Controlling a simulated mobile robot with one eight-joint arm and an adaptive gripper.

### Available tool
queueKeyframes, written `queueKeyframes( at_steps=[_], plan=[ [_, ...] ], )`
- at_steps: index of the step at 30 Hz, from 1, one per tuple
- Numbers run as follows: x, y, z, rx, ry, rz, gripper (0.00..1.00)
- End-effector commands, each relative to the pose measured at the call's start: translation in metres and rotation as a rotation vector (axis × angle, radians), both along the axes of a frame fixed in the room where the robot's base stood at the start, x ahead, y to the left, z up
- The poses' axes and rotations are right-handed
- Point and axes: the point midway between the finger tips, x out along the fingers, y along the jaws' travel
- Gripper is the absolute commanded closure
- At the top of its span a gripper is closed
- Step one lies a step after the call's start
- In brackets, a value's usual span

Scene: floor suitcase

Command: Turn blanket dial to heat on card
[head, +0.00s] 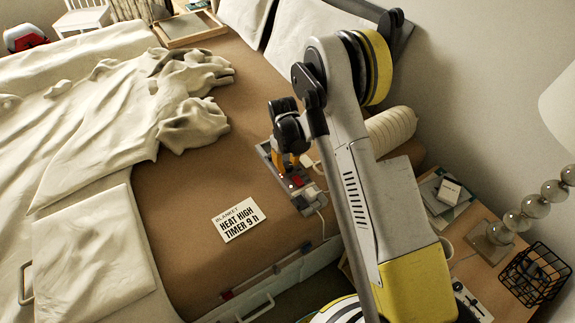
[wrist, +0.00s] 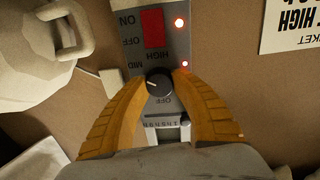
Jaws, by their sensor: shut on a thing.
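The blanket control panel (head: 263,152) lies on the brown bed. In the wrist view the grey panel (wrist: 178,50) carries a red switch (wrist: 153,28) beside ON and OFF marks, two lit red lights and a timer slider (wrist: 165,125). My gripper (wrist: 158,88), also in the head view (head: 290,162), is shut on the black heat dial (wrist: 158,80). The dial's white mark appears to point left, near the MID label; HIGH stands above it and OFF below. The card (head: 238,220) reads BLANKET, HEAT HIGH, TIMER 9 h.
A rumpled cream blanket (head: 90,120) covers the left of the bed. A nightstand (head: 480,235) with a lamp and wire basket (head: 535,275) stands at the right. A pale handled object (wrist: 40,50) and a small white block (wrist: 110,82) lie left of the panel.

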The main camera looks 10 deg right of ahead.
Motion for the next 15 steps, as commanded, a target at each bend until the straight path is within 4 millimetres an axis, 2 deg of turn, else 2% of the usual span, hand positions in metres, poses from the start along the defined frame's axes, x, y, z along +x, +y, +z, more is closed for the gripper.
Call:
queueKeyframes(
  at_steps=[15],
  plan=[
    [0.0006,0.0007,-0.0003,0.001,0.000,-0.486,1.00]
  ],
)
